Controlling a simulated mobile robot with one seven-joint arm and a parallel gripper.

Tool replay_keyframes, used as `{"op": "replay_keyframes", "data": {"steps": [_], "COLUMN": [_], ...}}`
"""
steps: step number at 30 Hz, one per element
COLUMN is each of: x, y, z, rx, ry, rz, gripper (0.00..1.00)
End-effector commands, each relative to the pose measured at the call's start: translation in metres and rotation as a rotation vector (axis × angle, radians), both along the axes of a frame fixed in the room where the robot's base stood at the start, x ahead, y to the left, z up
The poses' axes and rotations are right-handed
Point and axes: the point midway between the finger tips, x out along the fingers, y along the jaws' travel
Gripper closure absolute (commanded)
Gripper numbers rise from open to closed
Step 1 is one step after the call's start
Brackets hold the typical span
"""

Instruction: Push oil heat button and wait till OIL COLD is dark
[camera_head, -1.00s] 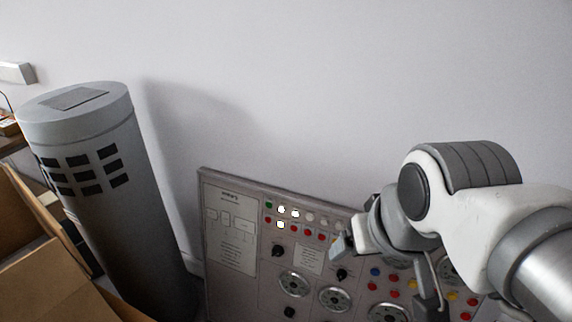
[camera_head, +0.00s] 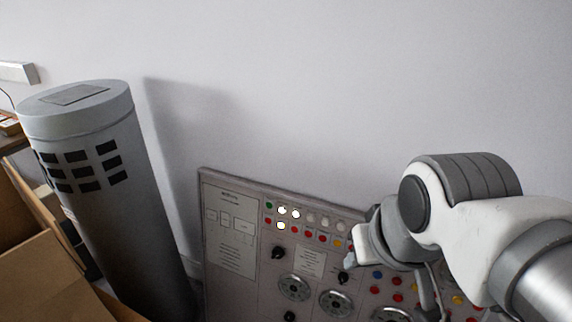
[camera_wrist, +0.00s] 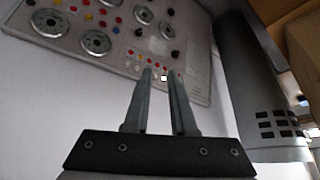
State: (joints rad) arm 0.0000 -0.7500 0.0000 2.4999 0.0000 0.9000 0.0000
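The grey control panel (camera_head: 232,262) leans against the wall, with dials, knobs and rows of small coloured buttons and lamps. Its labels are too small to read, so I cannot tell which are the oil heat button and OIL COLD. Two lamps in the top row (camera_head: 288,211) glow white, and one lamp in the row below (camera_head: 281,226) glows pale yellow. My gripper (camera_head: 352,258) is in front of the panel's upper right part and hides some of it. In the wrist view, my gripper (camera_wrist: 160,72) has its fingers apart with nothing between them; the panel (camera_wrist: 115,52) appears upside down beyond.
A tall grey cylinder (camera_head: 140,215) with dark square vents stands left of the panel. Open cardboard boxes (camera_head: 45,275) are at the lower left. The bare white wall (camera_head: 330,80) rises behind.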

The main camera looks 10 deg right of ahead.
Motion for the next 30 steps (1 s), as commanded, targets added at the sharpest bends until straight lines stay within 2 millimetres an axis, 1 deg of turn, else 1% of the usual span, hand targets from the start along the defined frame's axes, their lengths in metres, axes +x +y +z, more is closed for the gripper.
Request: {"op": "replay_keyframes", "data": {"steps": [1, 3, 4, 30], "x": [0.0000, 0.0000, 0.0000, 0.0000], "y": [0.0000, 0.0000, 0.0000, 0.0000], "z": [0.0000, -0.0001, -0.0001, 0.0000], "rx": [0.000, 0.000, 0.000, 0.000], "ry": [0.000, 0.000, 0.000, 0.000], "rz": [0.000, 0.000, 0.000, 0.000], "gripper": [0.87, 0.99, 1.00, 1.00]}}
